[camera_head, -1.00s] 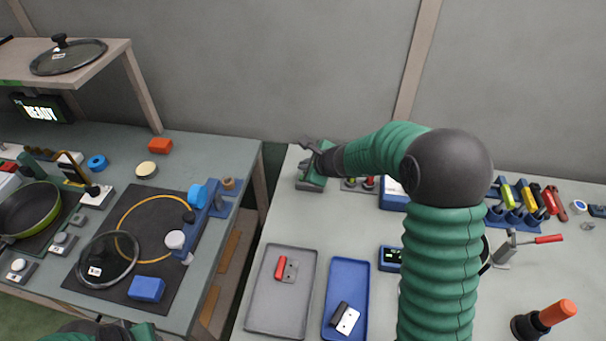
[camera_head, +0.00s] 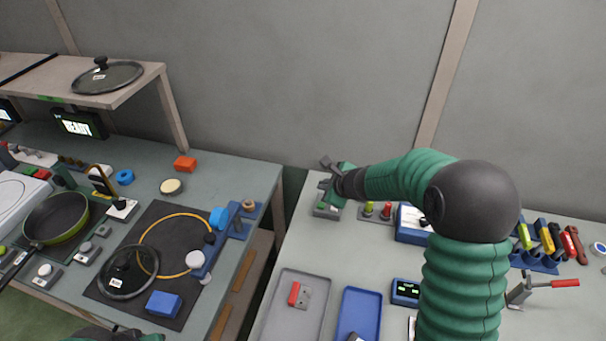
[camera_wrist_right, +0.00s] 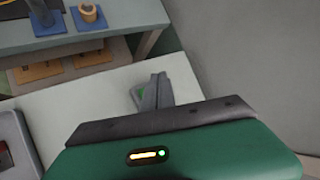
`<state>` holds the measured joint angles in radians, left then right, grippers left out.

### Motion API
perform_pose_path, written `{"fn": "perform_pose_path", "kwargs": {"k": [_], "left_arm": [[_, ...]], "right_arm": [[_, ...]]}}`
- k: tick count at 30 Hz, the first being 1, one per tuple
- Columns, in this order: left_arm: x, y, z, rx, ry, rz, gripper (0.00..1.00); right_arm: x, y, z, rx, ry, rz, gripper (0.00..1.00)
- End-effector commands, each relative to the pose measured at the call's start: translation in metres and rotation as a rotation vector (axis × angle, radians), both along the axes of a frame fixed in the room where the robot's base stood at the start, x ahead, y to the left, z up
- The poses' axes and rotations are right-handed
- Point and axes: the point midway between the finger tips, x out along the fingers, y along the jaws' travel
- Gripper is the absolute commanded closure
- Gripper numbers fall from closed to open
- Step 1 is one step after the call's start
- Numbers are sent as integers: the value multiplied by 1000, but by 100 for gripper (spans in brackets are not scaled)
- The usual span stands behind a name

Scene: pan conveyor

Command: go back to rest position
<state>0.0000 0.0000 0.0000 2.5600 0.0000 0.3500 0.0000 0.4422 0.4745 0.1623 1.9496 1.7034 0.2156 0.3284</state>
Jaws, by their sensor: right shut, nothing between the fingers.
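My right gripper (camera_head: 328,168) is at the end of my green and dark grey right arm, near the back left corner of the right table. It is shut and empty. It is above a small grey device with a green part (camera_head: 327,207); I cannot tell whether they touch. In the right wrist view my green wrist housing fills the bottom, and a grey finger shape (camera_wrist_right: 152,93) shows beyond it over the pale table. Of my left arm, only a green and dark piece shows at the bottom left edge of the head view; its gripper is out of sight.
The right table holds a grey tray (camera_head: 276,318), a blue tray (camera_head: 368,302) and a tool rack (camera_head: 533,261). The left table carries a pan (camera_head: 56,220), a glass lid (camera_head: 128,284) and a blue block (camera_head: 163,304). A gap separates the tables.

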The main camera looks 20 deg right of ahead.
Motion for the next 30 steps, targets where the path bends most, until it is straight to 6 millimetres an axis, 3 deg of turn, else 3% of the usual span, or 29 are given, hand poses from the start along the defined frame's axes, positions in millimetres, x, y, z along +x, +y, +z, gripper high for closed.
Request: {"fn": "perform_pose_path", "kwargs": {"k": [4,8,12,16,22,25,30], "left_arm": [[0,0,1,0,0,0,64],[0,0,4,0,0,0,64],[0,0,9,0,0,0,64],[0,0,14,0,0,0,64],[0,0,20,0,0,0,64],[0,0,21,0,0,0,64],[0,0,21,0,0,0,64]], "right_arm": [[-2,4,0,-16,4,25,100],[-26,36,1,-158,38,240,100],[-84,83,-5,-439,104,683,100],[-150,110,-14,-699,157,1129,100],[-237,116,-24,-1028,209,1739,100],[-259,112,-26,-1119,219,1917,100],[-269,108,-27,-1163,225,2005,100]]}}
